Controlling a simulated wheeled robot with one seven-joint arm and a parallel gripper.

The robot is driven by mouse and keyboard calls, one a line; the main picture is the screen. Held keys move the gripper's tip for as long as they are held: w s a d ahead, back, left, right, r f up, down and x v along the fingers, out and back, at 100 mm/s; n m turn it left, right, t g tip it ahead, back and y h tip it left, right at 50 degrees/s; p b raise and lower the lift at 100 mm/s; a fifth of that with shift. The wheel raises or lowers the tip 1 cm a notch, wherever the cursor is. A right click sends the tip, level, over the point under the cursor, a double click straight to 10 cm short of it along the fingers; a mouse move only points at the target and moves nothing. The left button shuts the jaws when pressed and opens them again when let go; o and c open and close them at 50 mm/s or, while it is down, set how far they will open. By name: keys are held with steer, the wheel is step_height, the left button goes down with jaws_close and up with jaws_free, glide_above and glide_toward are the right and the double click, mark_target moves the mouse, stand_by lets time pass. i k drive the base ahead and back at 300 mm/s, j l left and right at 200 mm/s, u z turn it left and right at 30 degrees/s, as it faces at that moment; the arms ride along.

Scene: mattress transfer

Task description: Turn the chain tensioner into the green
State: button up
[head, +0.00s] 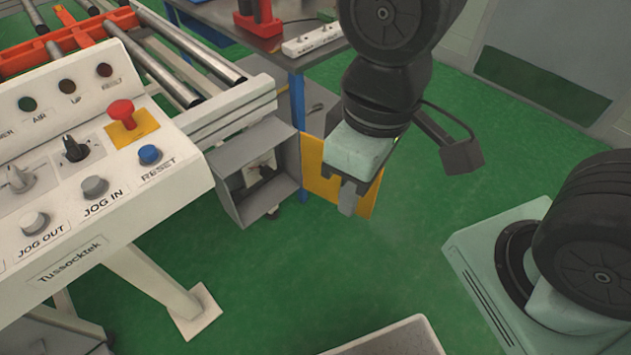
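A grey open-fronted box (253,184) hangs beside the end of the roller conveyor. Inside it is a pale plate (262,160) with a small dark part (266,172) on it, possibly the chain tensioner. The part is too small to read, and no green mark on the plate can be made out. A yellow panel (315,170), like an opened door, stands at the box's right side. My gripper (346,192) points down in front of this panel, right of the box and apart from the dark part. Whether its fingers are parted or touch the panel is unclear.
A white control console (95,215) with knobs and a red button (121,112) fills the left. Rollers (165,70) run behind it. A blue-legged workbench (285,40) stands behind the box. Green floor (400,270) is clear in front. A pale container's rim (400,335) shows at the bottom.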

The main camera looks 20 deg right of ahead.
mark_target(266, 172)
steer(key=i+l+u, duration=0.1)
steer(key=u, duration=0.4)
steer(key=l+u, duration=0.3)
steer(key=u, duration=0.15)
steer(key=i+l+u, duration=0.1)
steer(key=l+u, duration=0.15)
steer(key=u, duration=0.25)
steer(key=l+u, duration=0.25)
steer(key=u, duration=0.2)
steer(key=k+l+u, duration=0.15)
steer(key=l, duration=0.25)
steer(key=l+u, duration=0.1)
steer(key=l, duration=0.35)
steer(key=k+l+u, duration=0.15)
steer(key=l, duration=0.25)
steer(key=k+l+u, duration=0.1)
steer(key=l, duration=0.3)
steer(key=k+l+u, duration=0.15)
steer(key=l, duration=0.2)
steer(key=k+l+u, duration=0.15)
steer(key=l, duration=0.25)
steer(key=k+l+u, duration=0.1)
steer(key=k+l, duration=0.3)
steer(key=l, duration=0.15)
steer(key=k+l, duration=0.15)
steer(key=l, duration=0.15)
steer(key=k+l, duration=0.15)
steer(key=l, duration=0.15)
steer(key=i+u, duration=0.2)
steer(key=u, duration=0.65)
